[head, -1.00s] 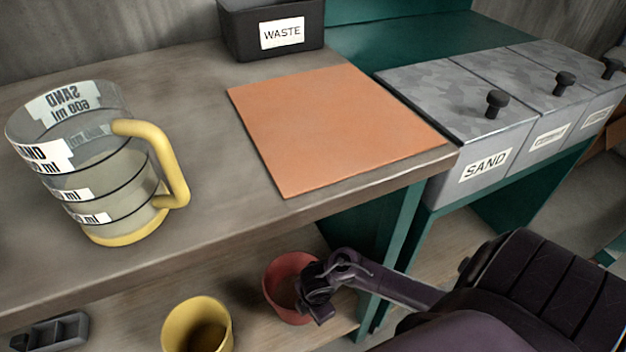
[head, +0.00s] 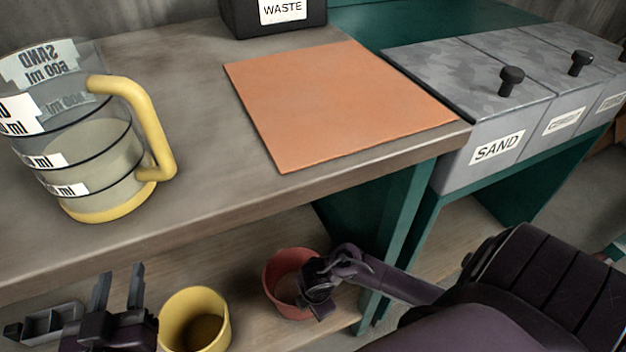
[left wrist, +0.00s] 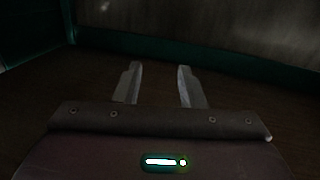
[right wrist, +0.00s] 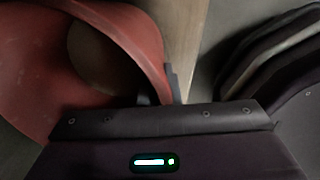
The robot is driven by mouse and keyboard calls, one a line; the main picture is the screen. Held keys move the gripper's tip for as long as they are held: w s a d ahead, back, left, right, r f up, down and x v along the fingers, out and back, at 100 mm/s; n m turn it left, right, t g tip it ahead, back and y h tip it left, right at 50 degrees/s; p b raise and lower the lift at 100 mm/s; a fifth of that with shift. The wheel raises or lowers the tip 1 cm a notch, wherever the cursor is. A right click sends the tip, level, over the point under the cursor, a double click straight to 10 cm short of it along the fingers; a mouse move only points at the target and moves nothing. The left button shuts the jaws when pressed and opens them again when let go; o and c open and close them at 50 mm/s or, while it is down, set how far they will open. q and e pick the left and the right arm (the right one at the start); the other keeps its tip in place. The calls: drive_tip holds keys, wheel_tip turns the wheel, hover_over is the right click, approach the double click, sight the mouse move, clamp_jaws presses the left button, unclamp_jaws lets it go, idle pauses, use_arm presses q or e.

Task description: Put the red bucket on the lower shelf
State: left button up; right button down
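The red bucket (head: 280,275) is at the right end of the lower shelf (head: 255,250), upright or nearly so; whether its base rests on the board is hard to tell. My right gripper (head: 314,292) is at the bucket's right side. In the right wrist view the bucket (right wrist: 30,75) fills the left, and its wall runs between the close-set fingers (right wrist: 160,92). My left gripper (head: 119,278) is in front of the lower shelf at the lower left. Its fingers stand apart and empty in the left wrist view (left wrist: 158,82).
A yellow bucket (head: 195,305) stands between the two grippers. A grey compartment tray (head: 45,322) is further left. Above are a measuring jug (head: 85,150), an orange mat (head: 335,100) and a waste bin (head: 245,20). A green post (head: 385,240) stands right of the red bucket.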

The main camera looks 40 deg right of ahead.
use_arm(q)
wheel_tip(320, 180, up, 7)
drive_tip(key=t+h, duration=0.1)
drive_tip(key=t, duration=0.2)
drive_tip(key=shift+a+f+b, duration=0.15)
drive_tip(key=shift+b, duration=0.15)
use_arm(e)
drive_tip(key=shift+w+f, duration=0.1)
drive_tip(key=shift+f, duration=0.2)
use_arm(q)
drive_tip(key=shift+r, duration=0.2)
use_arm(e)
drive_tip(key=shift+f, duration=0.1)
drive_tip(key=c, duration=1.6)
unclamp_jaws()
drive_tip(key=shift+c, duration=0.2)
use_arm(q)
drive_tip(key=shift+r+t, duration=0.1)
drive_tip(key=shift+t, duration=0.2)
